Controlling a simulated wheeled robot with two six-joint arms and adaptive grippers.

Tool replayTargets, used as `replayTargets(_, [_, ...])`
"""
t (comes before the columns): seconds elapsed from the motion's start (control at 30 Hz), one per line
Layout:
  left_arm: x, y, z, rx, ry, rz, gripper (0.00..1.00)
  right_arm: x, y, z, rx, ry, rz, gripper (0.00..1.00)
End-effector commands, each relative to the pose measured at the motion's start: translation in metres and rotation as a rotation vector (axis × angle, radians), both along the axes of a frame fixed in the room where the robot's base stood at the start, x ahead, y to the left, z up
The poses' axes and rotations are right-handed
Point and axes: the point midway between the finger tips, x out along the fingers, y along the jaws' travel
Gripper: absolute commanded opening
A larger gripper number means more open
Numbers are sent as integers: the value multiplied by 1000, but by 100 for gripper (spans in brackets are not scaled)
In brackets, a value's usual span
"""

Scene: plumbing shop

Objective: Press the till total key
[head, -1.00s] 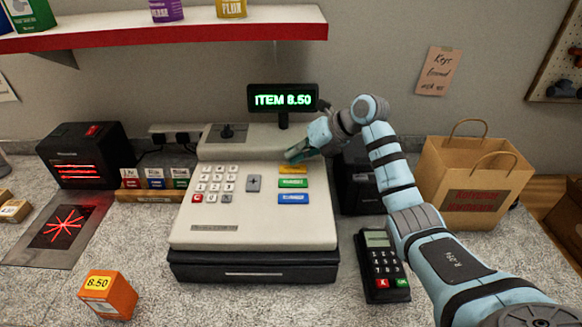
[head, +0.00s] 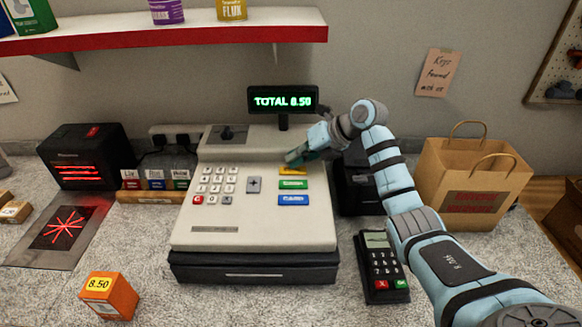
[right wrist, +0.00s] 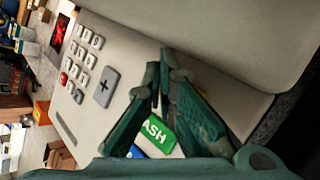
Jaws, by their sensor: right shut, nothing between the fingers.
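The till (head: 255,215) stands in the middle of the counter. Its display (head: 283,100) reads TOTAL 8.50. A yellow key (head: 293,170) sits at the top of the till's right-hand key column, above a green key (head: 293,184) and a blue key (head: 293,200). My right gripper (head: 292,158) is shut and empty, with its fingertips at the yellow key and partly covering it. In the right wrist view the right gripper (right wrist: 160,65) hides most of the yellow key, and the green key (right wrist: 158,133) shows between its fingers. My left gripper is not in view.
A card terminal (head: 383,265) lies right of the till, near my right arm. A paper bag (head: 470,180) stands at the right. A scanner (head: 82,155) and an orange box (head: 108,295) marked 8.50 are on the left. A shelf (head: 200,35) runs above.

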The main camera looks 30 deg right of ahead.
Motion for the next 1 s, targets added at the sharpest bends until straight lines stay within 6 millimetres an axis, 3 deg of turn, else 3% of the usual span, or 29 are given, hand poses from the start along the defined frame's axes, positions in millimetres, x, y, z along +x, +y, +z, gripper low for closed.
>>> replayTargets(0.07, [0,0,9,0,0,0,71,0,0,8,0,0,0,0])
replayTargets(0.37, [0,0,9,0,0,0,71,0,0,8,0,0,0,0])
replayTargets(0.8, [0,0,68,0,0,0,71,0,0,69,0,-1,-1,0])
replayTargets(1.0, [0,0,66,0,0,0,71,0,0,67,0,-1,-1,0])
